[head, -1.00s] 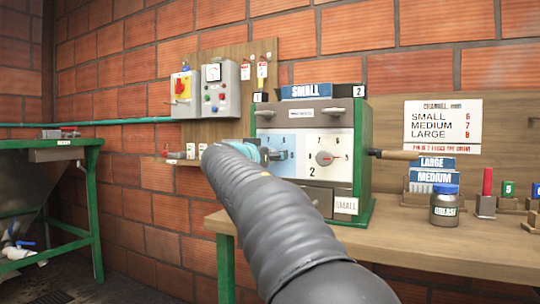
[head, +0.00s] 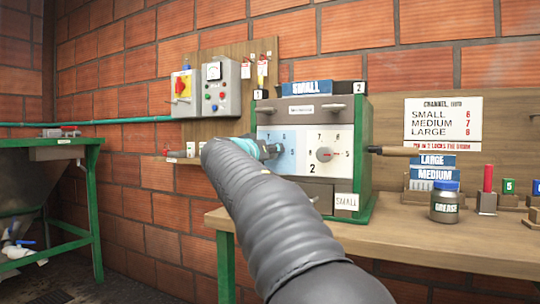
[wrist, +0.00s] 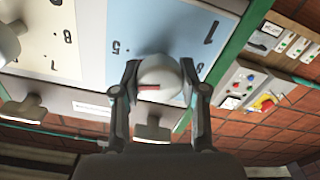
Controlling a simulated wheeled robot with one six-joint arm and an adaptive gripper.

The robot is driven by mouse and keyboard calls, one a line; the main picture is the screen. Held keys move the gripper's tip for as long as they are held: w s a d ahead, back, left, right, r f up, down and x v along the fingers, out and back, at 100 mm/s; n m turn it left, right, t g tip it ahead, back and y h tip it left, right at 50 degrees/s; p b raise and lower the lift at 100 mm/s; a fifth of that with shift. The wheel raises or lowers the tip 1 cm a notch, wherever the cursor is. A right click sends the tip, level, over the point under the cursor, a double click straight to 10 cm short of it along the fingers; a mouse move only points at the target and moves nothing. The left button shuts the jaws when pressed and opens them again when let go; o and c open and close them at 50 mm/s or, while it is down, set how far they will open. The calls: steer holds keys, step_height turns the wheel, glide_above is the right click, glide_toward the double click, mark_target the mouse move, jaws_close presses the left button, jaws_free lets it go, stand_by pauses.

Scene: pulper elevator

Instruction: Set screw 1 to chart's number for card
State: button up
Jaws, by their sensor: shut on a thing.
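The machine (head: 315,115) stands on the bench with two number dials on its front. The left dial, screw 1's, is on a blue plate (head: 290,135); the right is on a white plate (head: 335,138). In the wrist view my gripper (wrist: 160,82) is shut on the white knob (wrist: 160,70) on the blue plate, a finger on each side. The knob's red mark points left there; its exact number is unclear. A blue SMALL card (head: 306,89) stands on top. The wall chart (head: 443,125) reads SMALL 6, MEDIUM 7, LARGE 8. My arm hides much of the left dial.
The right knob (head: 324,155) has a red mark pointing right. A wooden handle (head: 395,152) sticks out at the machine's right. LARGE (head: 437,161) and MEDIUM (head: 434,175) cards, a grease jar (head: 444,205) and a red peg (head: 488,180) stand on the bench (head: 430,235).

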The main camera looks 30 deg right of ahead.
steer(key=n, duration=0.4)
steer(key=shift+n, duration=2.2)
steer(key=o, duration=1.1)
steer(key=shift+w, duration=0.1)
steer(key=shift+a+f, duration=0.1)
steer(key=shift+a, duration=0.05)
steer(key=v, duration=1.2)
